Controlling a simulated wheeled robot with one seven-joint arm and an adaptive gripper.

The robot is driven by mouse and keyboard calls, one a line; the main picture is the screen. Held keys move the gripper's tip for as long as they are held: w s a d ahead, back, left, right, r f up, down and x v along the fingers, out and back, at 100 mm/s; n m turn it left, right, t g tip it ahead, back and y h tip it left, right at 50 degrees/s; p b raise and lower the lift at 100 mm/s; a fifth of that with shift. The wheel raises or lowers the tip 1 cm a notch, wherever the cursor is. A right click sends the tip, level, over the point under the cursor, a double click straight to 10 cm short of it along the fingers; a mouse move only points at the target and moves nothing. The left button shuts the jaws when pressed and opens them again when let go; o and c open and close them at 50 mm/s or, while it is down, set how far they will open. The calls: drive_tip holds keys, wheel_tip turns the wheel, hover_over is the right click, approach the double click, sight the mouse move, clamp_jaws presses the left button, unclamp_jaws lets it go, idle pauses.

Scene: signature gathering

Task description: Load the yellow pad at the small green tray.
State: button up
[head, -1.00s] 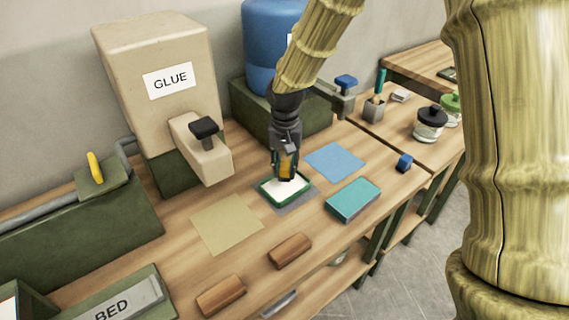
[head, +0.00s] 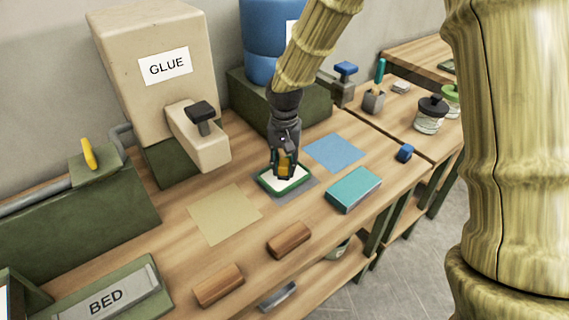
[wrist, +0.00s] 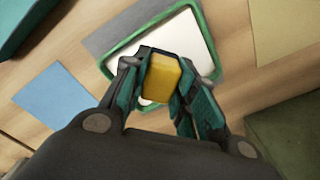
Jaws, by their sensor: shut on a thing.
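The yellow pad (wrist: 161,78) is a small rounded block held between the two fingers of my gripper (wrist: 158,88). The small green tray (wrist: 207,42) has a green rim and a white inside. It lies on a grey mat, and in the head view the tray (head: 304,184) sits mid-bench. My gripper (head: 284,168) points down over the tray with the pad in it. In the wrist view the pad overlaps the tray's white inside. I cannot tell whether the pad touches the tray floor. The fingers hide part of the tray.
A teal box (head: 353,190) and a blue square (head: 334,152) lie right of the tray. A tan square (head: 224,214) lies left. Two wooden blocks (head: 289,240) (head: 218,285) lie in front. The glue dispenser (head: 160,95) stands behind left.

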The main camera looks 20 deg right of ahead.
sight(284, 163)
drive_tip(key=shift+f, duration=0.5)
idle(0.8)
drive_tip(key=shift+f, duration=0.1)
idle(2.0)
drive_tip(key=shift+r+p, duration=3.3)
drive_tip(key=shift+r, duration=0.3)
